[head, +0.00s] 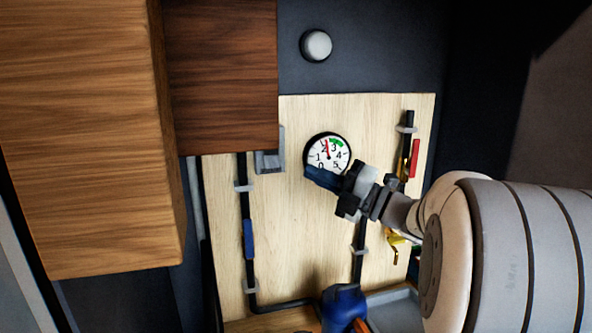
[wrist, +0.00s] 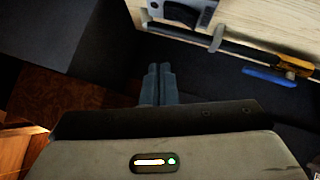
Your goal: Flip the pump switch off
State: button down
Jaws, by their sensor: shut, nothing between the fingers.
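A grey box (head: 268,161) that looks like the pump switch sits on the pale wooden board, left of the gauge. The dark wooden cabinet hides its upper part, and I cannot tell its lever position. What looks like the same grey box, with a dark part on it, is cut off at the top of the wrist view (wrist: 185,12). My gripper (head: 318,178) is shut and empty, in front of the gauge's lower edge and right of the box. Its closed fingers also show in the wrist view (wrist: 157,80), apart from the box.
The round gauge (head: 327,153) has its needle near 2. Black pipes run down the board (head: 300,230); a blue handle (head: 248,240) is on the left pipe and a red one (head: 415,158) at right. The dark wooden cabinet (head: 220,75) overhangs the upper left. A blue object (head: 343,305) stands below.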

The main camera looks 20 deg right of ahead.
jog(key=shift+v, duration=1)
jog(key=shift+r, duration=0.15)
jog(key=s+a+f+n+g+h, duration=0.3)
jog(key=s+a+f+n+g, duration=0.4)
jog(key=n, duration=0.3)
jog(key=s+a+f+n+g+h, duration=0.35)
jog(key=a+f+n, duration=0.25)
jog(key=f+n, duration=0.4)
jog(key=s+d+f+n+h, duration=0.3)
jog(key=s+f+n+h, duration=0.1)
jog(key=n, duration=0.7)
jog(key=s+d+f+n+g+h, duration=0.1)
jog(key=s+d+f+n+h, duration=0.2)
jog(key=n, duration=0.7)
jog(key=shift+s+f+n+h, duration=0.4)
jog(key=shift+s+h, duration=0.35)
jog(key=shift+h, duration=0.2)
